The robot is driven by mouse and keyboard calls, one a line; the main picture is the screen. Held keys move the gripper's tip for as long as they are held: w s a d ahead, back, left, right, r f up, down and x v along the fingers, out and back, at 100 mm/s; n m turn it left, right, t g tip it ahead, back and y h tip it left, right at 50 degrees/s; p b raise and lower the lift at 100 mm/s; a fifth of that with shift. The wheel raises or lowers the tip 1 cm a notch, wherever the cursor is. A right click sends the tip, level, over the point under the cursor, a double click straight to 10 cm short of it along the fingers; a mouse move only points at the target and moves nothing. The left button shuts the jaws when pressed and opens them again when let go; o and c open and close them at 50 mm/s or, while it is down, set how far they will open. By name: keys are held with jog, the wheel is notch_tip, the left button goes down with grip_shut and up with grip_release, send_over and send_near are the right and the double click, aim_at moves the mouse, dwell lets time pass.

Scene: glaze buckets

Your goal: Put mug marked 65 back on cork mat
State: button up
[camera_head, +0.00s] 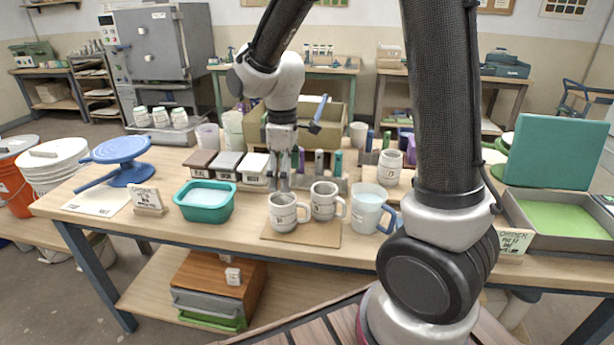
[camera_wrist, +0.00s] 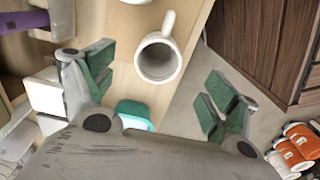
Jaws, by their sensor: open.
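Two pale mugs stand upright on the cork mat (camera_head: 300,236) near the table's front edge: a left mug (camera_head: 284,214) and a right mug (camera_head: 323,202). A third pale marked mug (camera_head: 389,170) stands farther back to the right, off the mat. The marks are too small to read surely, so I cannot tell which is 65. My gripper (camera_head: 284,182) points down behind the mat, empty. In the wrist view my gripper (camera_wrist: 158,84) has its green-padded fingers spread apart, and a white mug (camera_wrist: 158,60) shows between and beyond them, not touched.
A pitcher (camera_head: 368,207) with a blue handle stands close right of the mat. A teal tub (camera_head: 205,203) is at the left, with lidded boxes (camera_head: 228,165) behind it. A cardboard box (camera_head: 262,132) stands farther back. My arm hides part of the table's right side.

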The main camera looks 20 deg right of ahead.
jog(key=s+d+r+m+t, duration=0.2)
jog(key=s+d+r+m, duration=0.3)
jog(key=s+d+r, duration=0.2)
jog(key=s+d+r+m+t, duration=0.2)
jog(key=s+d+r+m, duration=0.4)
jog(key=s, duration=0.6)
jog(key=shift+s+d+r, duration=0.3)
jog(key=shift+d+r, duration=0.35)
jog(key=shift+r, duration=0.05)
